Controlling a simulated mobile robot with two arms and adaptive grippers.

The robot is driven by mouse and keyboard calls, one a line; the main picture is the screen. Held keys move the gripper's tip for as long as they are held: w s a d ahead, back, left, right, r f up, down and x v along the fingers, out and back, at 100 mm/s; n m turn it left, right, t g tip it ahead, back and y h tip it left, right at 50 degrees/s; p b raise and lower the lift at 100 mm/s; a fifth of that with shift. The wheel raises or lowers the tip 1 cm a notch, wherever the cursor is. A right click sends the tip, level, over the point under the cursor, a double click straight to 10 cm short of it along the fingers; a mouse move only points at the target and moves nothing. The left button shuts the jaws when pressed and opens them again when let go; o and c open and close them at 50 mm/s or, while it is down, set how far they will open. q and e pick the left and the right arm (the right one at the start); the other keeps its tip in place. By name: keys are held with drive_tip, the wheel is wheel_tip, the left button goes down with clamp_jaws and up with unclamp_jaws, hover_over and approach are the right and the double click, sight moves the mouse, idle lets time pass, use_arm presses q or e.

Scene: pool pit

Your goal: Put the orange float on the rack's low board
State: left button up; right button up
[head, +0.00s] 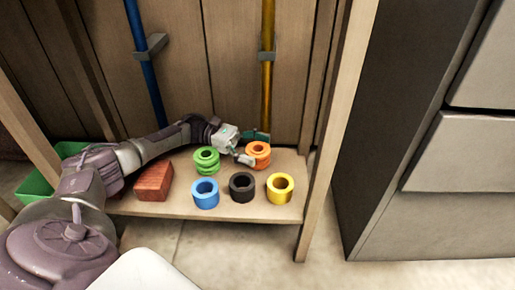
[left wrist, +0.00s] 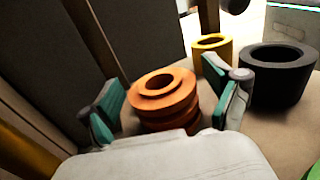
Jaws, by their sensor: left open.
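The orange float (head: 258,153) is a grooved ring standing upright on the rack's low board (head: 240,211), toward the back right. My left gripper (head: 254,147) reaches over the board from the left and is at the orange float. In the left wrist view the orange float (left wrist: 164,98) sits between the two teal-padded fingers (left wrist: 170,100), which are spread with the float between them. The float looks to be resting on the board; contact with the fingers is not clear. My right gripper is not in view.
Green (head: 207,160), blue (head: 205,193), black (head: 242,186) and yellow (head: 280,188) floats stand close by on the board. A reddish brick (head: 154,181) lies at its left. A green bin (head: 38,186) is beyond. A rack post (head: 331,125) bounds the right.

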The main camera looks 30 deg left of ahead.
use_arm(q)
drive_tip(key=shift+r, duration=0.4)
drive_tip(key=a, duration=0.2)
drive_tip(key=a+p, duration=0.1)
drive_tip(key=a, duration=0.1)
drive_tip(key=s+a+p, duration=0.1)
drive_tip(key=a, duration=0.1)
drive_tip(key=shift+a+r, duration=0.15)
drive_tip(key=shift+r, duration=0.05)
drive_tip(key=shift+s+a, duration=0.15)
drive_tip(key=shift+a, duration=0.4)
